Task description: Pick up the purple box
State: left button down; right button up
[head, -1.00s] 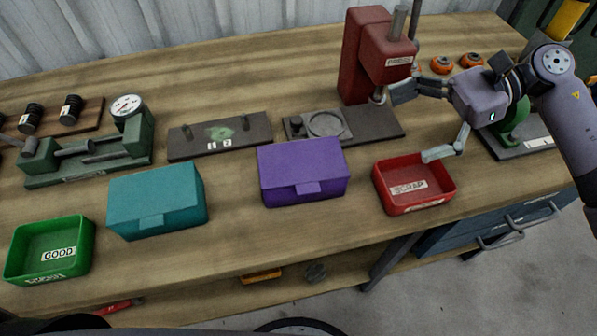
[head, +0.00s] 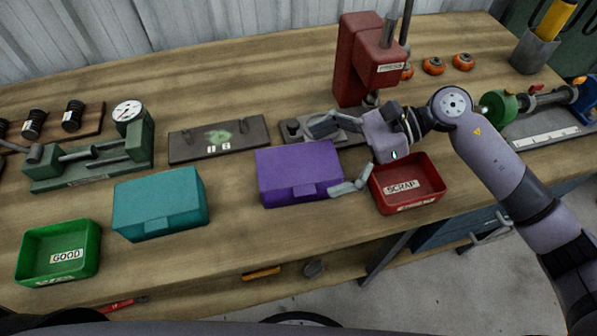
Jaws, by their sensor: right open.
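The purple box (head: 297,172) sits closed on the workbench, in the middle of the head view, with a small latch tab on its front. My right gripper (head: 338,160) is open and empty, its fingers spread just to the right of the box. One finger shows by the box's back right corner and the other by its front right side. I cannot tell whether either finger touches the box. My left gripper is not in view.
A red SCRAP bin (head: 408,200) stands close to the right of the box, under my right gripper. A teal box (head: 160,203) and a green GOOD bin (head: 58,252) stand to the left. A red press (head: 362,60) stands behind. Bare bench lies in front.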

aim_at(303, 168)
jog(key=x, duration=0.3)
jog(key=shift+a, duration=0.25)
jog(key=shift+f, duration=0.1)
jog(key=c, duration=1.5)
